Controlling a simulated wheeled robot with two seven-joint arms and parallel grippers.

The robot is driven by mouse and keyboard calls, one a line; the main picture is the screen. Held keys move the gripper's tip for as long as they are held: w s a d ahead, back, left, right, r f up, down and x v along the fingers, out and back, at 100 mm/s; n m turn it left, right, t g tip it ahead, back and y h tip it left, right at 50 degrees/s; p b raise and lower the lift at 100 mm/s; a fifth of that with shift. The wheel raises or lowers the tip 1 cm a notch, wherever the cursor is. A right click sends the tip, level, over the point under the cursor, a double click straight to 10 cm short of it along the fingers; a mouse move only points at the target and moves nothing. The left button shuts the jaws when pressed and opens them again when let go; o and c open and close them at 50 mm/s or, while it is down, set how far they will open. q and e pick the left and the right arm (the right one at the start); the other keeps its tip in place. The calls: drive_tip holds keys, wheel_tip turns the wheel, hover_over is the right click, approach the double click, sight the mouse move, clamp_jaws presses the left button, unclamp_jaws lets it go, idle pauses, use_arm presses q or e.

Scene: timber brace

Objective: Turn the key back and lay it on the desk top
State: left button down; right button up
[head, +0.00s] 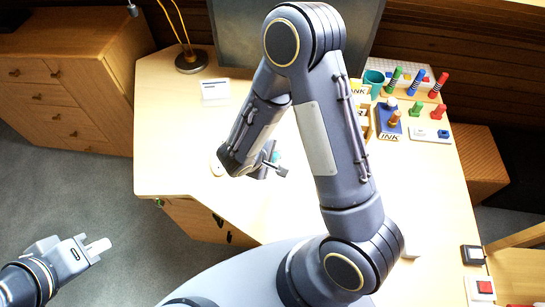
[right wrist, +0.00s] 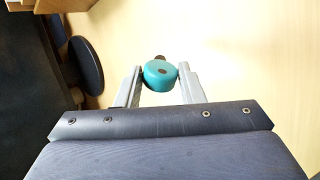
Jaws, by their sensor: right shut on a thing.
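The key shows as a round teal head (right wrist: 160,75) with a short dark stub beyond it in the right wrist view. My right gripper (right wrist: 159,82) is shut on this teal head, one finger on each side. In the head view my right gripper (head: 272,165) hangs over the front left part of the desk top (head: 180,110), and a bit of teal (head: 275,157) shows at it. Whether the key touches wood is hidden. My left gripper (head: 97,247) is low at the left, over the floor, away from the desk; its finger gap is not clear.
A lamp base (head: 191,61) and a white card (head: 215,90) stand at the back left of the desk. Coloured pegs (head: 416,82), a teal cup (head: 374,80) and an ink box (head: 389,120) are at the right. A small green thing (head: 158,202) is on the desk front.

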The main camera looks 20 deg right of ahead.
drive_tip(key=shift+f+b, duration=2.6)
drive_tip(key=shift+b, duration=0.3)
drive_tip(key=o, duration=1.2)
drive_tip(key=v, duration=0.8)
